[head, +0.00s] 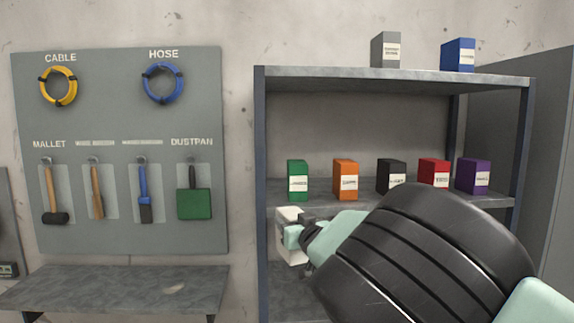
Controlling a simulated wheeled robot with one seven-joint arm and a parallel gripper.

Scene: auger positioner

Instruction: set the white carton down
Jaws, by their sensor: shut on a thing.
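The white carton (287,217) is in the head view, in front of the left part of the shelf unit, just below the middle shelf's front edge. My gripper (296,237) is shut on the carton. My dark wrist and arm cover the carton's right side and much of the lower shelf. I cannot tell whether the carton's underside touches anything.
The shelf unit's middle shelf (395,190) holds green (297,181), orange (346,180), black (391,176), red (433,174) and purple (473,176) cartons. Grey (386,50) and blue (458,55) cartons stand on top. A bench (115,287) is at left, below a tool board (120,125).

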